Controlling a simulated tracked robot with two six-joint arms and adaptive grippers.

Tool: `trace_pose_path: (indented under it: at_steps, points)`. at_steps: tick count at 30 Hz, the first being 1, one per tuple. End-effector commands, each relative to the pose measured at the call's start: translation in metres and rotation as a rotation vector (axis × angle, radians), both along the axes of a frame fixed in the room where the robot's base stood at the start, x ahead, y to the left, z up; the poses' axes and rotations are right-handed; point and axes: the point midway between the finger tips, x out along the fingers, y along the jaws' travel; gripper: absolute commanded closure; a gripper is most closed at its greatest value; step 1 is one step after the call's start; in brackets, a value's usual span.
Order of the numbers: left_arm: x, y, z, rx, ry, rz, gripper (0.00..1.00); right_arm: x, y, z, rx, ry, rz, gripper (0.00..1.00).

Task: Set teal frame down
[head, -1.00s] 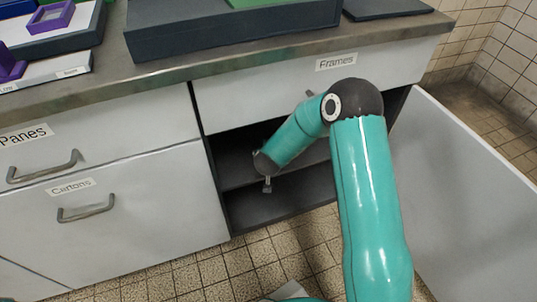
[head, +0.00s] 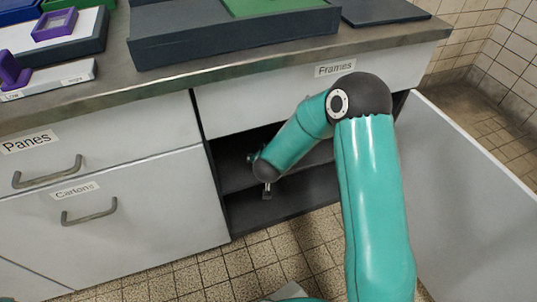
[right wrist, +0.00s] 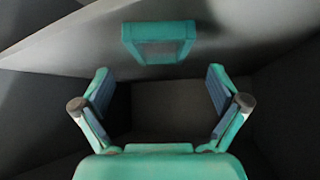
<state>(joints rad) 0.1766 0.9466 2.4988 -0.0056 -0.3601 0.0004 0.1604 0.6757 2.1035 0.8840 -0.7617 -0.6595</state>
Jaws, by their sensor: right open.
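The teal frame (right wrist: 158,42) shows in the right wrist view, just beyond my fingertips and apart from them. It rests against or on a pale grey surface; I cannot tell which. My right gripper (right wrist: 158,80) is open, with a finger on each side and nothing between them. In the head view my right arm reaches into the open cupboard (head: 285,210) under the Frames drawer (head: 270,95). Only a small part of the right gripper (head: 266,188) shows there, and the teal frame is hidden. My left gripper is not in view.
The cupboard door (head: 470,190) stands open at the right. The Panes drawer (head: 95,140) and Cartons drawer (head: 110,205) are shut at the left. Trays and purple frames (head: 55,24) lie on the counter (head: 120,80) above. The tiled floor (head: 250,265) is clear.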

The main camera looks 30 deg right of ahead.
Motion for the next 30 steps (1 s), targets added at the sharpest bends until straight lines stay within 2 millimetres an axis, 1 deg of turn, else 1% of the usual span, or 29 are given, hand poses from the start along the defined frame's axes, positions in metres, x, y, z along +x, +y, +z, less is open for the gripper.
trace_pose_path:
  at_steps: [1,6,11,14,17,20,21,23,24,26,27,30]
  points:
    - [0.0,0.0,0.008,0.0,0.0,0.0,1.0,-0.006,0.005,0.013,0.001,0.0,0.002,0.03]
    - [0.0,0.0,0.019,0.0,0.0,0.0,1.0,-0.025,0.019,0.036,0.001,-0.002,0.003,0.03]
    - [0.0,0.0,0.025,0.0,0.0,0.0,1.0,-0.038,0.028,0.05,-0.001,-0.001,0.001,0.03]
    - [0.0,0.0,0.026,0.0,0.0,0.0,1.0,-0.043,0.034,0.049,0.009,0.007,0.013,0.03]
    - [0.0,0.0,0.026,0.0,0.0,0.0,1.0,-0.051,0.052,0.028,0.054,0.038,0.073,0.03]
    - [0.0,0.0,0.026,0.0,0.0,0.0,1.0,-0.069,0.085,-0.011,0.153,0.111,0.186,0.03]
    - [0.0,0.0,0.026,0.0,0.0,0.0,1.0,-0.082,0.102,-0.03,0.207,0.153,0.238,0.03]
    - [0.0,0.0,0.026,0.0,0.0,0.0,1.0,-0.108,0.129,-0.056,0.294,0.231,0.314,0.03]
    - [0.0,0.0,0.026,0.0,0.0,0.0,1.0,-0.128,0.145,-0.071,0.354,0.287,0.36,0.03]
    - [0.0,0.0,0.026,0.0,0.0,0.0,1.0,-0.16,0.168,-0.089,0.436,0.373,0.423,0.03]
    - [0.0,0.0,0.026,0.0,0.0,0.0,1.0,-0.18,0.18,-0.098,0.484,0.427,0.457,0.03]
    - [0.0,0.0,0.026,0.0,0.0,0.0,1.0,-0.22,0.202,-0.11,0.571,0.535,0.519,0.03]
